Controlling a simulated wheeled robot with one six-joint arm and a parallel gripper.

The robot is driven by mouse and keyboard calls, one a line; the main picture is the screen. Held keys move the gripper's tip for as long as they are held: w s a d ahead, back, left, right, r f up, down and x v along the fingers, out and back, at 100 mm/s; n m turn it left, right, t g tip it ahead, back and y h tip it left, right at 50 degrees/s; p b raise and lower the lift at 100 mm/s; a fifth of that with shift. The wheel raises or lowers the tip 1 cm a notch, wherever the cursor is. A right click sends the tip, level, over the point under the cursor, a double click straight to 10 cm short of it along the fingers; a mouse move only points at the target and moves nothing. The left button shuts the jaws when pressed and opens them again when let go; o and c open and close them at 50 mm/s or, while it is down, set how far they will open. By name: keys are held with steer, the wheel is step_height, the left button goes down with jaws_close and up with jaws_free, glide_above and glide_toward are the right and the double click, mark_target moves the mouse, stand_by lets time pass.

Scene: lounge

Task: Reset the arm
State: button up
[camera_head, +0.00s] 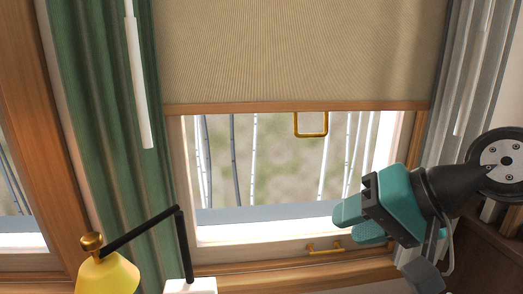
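My gripper (347,224) is at the right of the head view, in front of the lower right part of the window. It is teal with a dark wrist and points left. Its two fingers show apart, with a small gap between them, and nothing is held. The dark round joint of my arm (503,160) is at the right edge.
A beige blind (300,50) with a brass pull ring (311,135) covers the upper window. A brass handle (325,248) sits on the lower frame. Green curtain (105,120) hangs left, grey curtain (478,70) right. A yellow lamp (108,275) stands lower left.

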steer(key=s+d+f+n+g+h, duration=0.1)
steer(key=s+f+n+g+h, duration=0.15)
steer(key=s+n, duration=0.3)
steer(key=s+f+n+g+h, duration=0.1)
steer(key=s+n+g, duration=0.3)
steer(key=s, duration=0.2)
step_height(320, 180, up, 13)
steer(key=p, duration=1.3)
steer(key=shift+w+f, duration=0.2)
steer(key=shift+w, duration=0.2)
steer(key=shift+t, duration=0.25)
steer(key=shift+a, duration=0.1)
